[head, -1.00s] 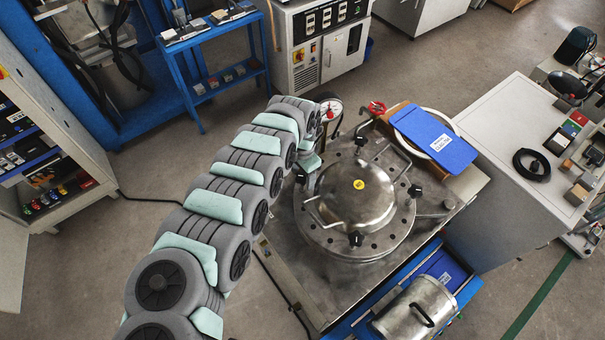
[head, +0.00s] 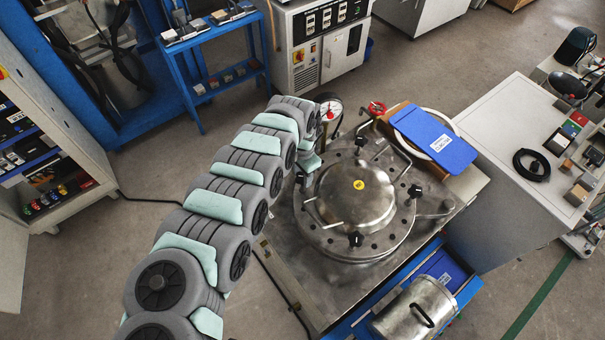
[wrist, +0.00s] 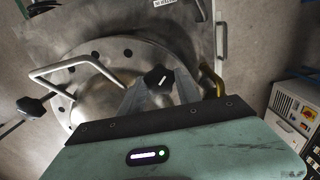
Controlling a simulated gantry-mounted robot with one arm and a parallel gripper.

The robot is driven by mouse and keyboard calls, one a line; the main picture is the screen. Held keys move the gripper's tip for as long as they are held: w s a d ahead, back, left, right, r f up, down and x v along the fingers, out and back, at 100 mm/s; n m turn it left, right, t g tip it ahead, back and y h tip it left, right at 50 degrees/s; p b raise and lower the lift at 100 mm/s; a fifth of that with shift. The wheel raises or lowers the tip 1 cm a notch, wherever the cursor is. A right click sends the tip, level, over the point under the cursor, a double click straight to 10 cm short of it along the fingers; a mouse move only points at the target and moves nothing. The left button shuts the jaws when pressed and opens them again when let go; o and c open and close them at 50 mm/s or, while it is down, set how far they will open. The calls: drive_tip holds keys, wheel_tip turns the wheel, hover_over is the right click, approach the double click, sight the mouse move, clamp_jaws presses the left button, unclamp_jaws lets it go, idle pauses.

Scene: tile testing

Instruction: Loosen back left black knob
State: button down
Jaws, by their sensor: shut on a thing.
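The round steel vessel (head: 352,200) has a domed lid with a yellow sticker and black star knobs around its rim. My gripper (wrist: 160,88) is shut on a black knob (wrist: 158,77) with a pale mark on top, in the middle of the wrist view. In the head view my gripper is at the left side of the lid, and the arm's end partly hides that area. Other black knobs show at the back (head: 360,139), right (head: 415,191) and front (head: 356,240). One more knob shows at the left of the wrist view (wrist: 30,107).
A bent steel handle (wrist: 75,68) stands close to my gripper. A pressure gauge (head: 331,108) and a red valve handle (head: 377,107) stand behind the vessel. A blue lid (head: 436,137) lies at the back right. A steel canister (head: 416,308) stands in front.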

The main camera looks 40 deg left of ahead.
drive_tip(key=shift+r+n+p, duration=0.15)
drive_tip(key=shift+n+p, duration=0.15)
drive_tip(key=shift+p, duration=0.05)
drive_tip(key=shift+r+n+p, duration=0.1)
drive_tip(key=shift+n+p, duration=1.1)
drive_tip(key=n+p, duration=0.1)
drive_tip(key=n, duration=0.3)
drive_tip(key=shift+w+d+n, duration=0.1)
drive_tip(key=shift+n, duration=0.2)
drive_tip(key=n, duration=0.4)
drive_tip(key=shift+f+n, duration=0.25)
drive_tip(key=shift+n, duration=0.05)
drive_tip(key=n, duration=0.5)
drive_tip(key=shift+n, duration=0.3)
drive_tip(key=c, duration=0.9)
unclamp_jaws()
drive_tip(key=shift+o, duration=0.2)
